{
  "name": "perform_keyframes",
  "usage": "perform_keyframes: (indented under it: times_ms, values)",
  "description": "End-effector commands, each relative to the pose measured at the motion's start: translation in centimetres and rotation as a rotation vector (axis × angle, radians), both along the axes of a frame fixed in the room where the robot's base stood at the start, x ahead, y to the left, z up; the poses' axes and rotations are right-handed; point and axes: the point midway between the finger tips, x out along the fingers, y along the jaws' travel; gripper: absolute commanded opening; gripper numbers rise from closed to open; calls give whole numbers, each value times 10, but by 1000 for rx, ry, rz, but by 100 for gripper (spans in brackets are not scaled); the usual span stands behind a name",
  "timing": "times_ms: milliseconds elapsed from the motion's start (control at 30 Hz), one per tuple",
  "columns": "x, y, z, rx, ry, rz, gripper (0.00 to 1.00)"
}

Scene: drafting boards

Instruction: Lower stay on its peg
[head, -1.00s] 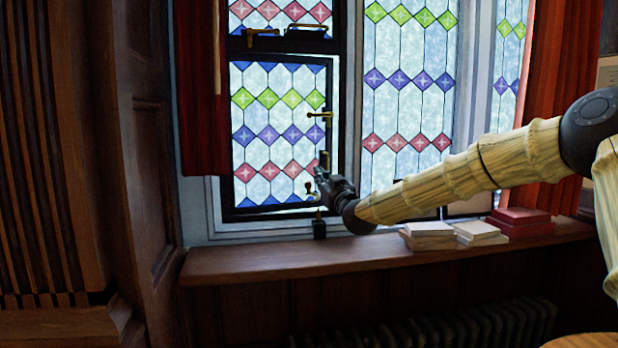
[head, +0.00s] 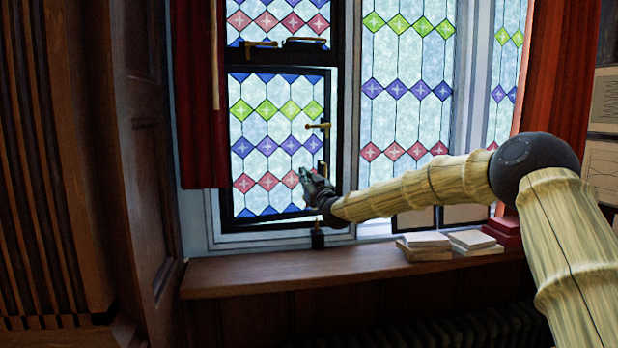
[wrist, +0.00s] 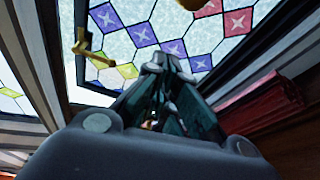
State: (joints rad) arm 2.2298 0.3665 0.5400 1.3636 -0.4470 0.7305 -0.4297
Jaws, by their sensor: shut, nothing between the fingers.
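My gripper (head: 305,174) is in front of the lower right part of the leaded casement (head: 275,140). Its fingers are together and empty in the wrist view (wrist: 166,62). A short upright brass piece (head: 322,167), perhaps part of the stay, shows just above my gripper at the casement's right edge. My gripper and wrist hide what lies lower there. A small black block (head: 317,240) stands on the sill below my wrist; it may carry the peg, but the peg is too small to make out. A rounded brass end (wrist: 191,4) shows at the wrist view's top edge.
A brass window handle (head: 318,126) sits higher on the casement; it also shows in the wrist view (wrist: 88,45). Pale books (head: 425,245) and red books (head: 505,232) lie on the sill (head: 280,268) at right. A red curtain (head: 200,120) hangs at left.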

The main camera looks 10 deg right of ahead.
Motion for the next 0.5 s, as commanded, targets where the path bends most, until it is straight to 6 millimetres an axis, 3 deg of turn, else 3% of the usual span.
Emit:
perform_keyframes:
  times_ms: [500]
  values:
    - [-2, -7, -38, 0, 0, 0, 0]
